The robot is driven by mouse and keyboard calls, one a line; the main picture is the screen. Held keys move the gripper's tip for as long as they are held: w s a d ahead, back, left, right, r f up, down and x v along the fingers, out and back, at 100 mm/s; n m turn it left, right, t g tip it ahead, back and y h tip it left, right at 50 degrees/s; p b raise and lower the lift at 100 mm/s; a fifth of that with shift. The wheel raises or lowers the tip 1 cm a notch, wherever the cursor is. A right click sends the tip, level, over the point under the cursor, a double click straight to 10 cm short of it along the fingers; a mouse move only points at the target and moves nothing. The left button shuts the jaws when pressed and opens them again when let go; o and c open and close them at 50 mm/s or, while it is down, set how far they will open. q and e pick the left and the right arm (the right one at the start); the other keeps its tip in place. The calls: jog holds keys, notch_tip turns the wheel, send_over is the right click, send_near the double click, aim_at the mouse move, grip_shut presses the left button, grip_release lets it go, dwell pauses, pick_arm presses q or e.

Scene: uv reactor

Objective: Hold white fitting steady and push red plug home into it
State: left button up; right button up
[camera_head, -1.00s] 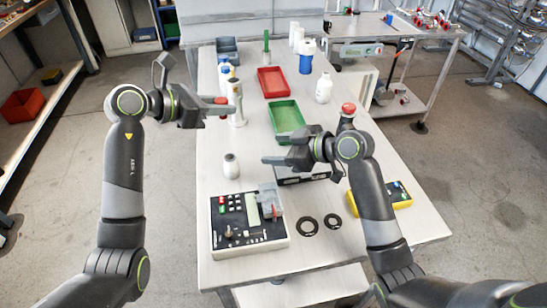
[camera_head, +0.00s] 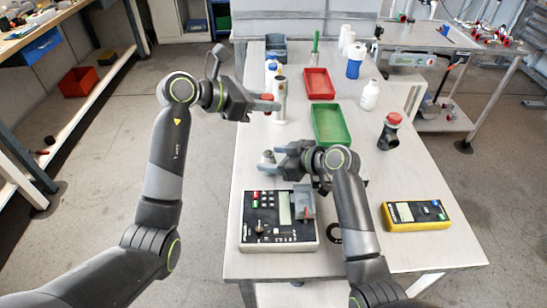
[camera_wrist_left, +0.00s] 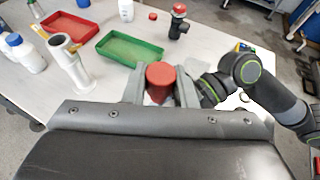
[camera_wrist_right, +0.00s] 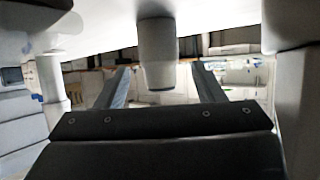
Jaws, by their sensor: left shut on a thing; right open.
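The red plug (camera_head: 267,97) is between the fingers of my left gripper (camera_head: 268,103), which is shut on it above the table. In the left wrist view the plug (camera_wrist_left: 160,74) stands up between the fingertips. The small white fitting (camera_head: 267,157) stands on the table near the control box, partly hidden by my right gripper (camera_head: 272,160). My right gripper is open, with a finger on either side of the fitting. In the right wrist view, which looks upside down, the pale fitting (camera_wrist_right: 157,60) shows between the spread fingers, with gaps on both sides.
A tall white pipe piece (camera_head: 280,100) stands right by the left gripper. A green tray (camera_head: 345,139), red tray (camera_head: 319,84) and white bottle (camera_head: 370,95) lie beyond. A control box (camera_head: 250,233), yellow meter (camera_head: 403,213) and red-capped dark elbow (camera_head: 390,133) are nearby.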

jog(key=shift+w+a+f, duration=0.15)
jog(key=shift+a, duration=0.05)
jog(key=shift+c, duration=0.4)
jog(key=c, duration=1)
pick_arm(q)
jog(key=shift+m+g+h, duration=0.3)
jog(key=shift+m+g, duration=0.5)
jog(key=shift+f, duration=2.85)
